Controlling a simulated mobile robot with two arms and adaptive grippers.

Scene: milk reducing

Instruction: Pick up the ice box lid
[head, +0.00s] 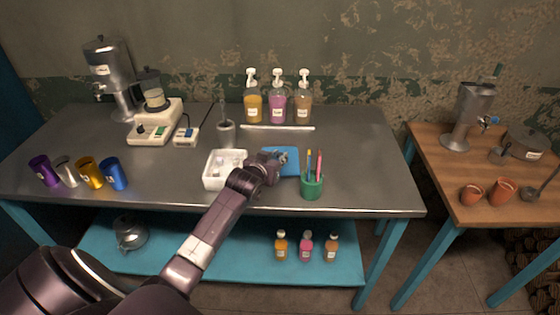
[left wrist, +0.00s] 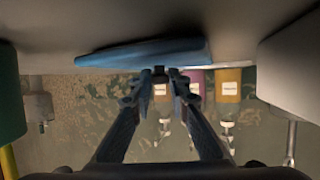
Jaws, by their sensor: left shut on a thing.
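The blue ice box lid (head: 291,154) is to the right of the white open ice box (head: 210,184) in the head view. My left gripper (head: 279,158) is at the lid, partly covering it. In the left wrist view, the picture is upside down and the lid (left wrist: 140,54) is a flat blue slab. There the left gripper's fingertips (left wrist: 166,76) are shut on a small dark part at the lid's middle. I cannot tell whether the lid touches the table. The ice box wall (left wrist: 290,60) also shows at the right. My right gripper is not in view.
A green cup (head: 312,187) with pens stands close to the right of the lid. Several pump bottles (head: 278,106) stand behind it. Metal cups (head: 88,171) are at the left. The table's right end (head: 375,180) is clear.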

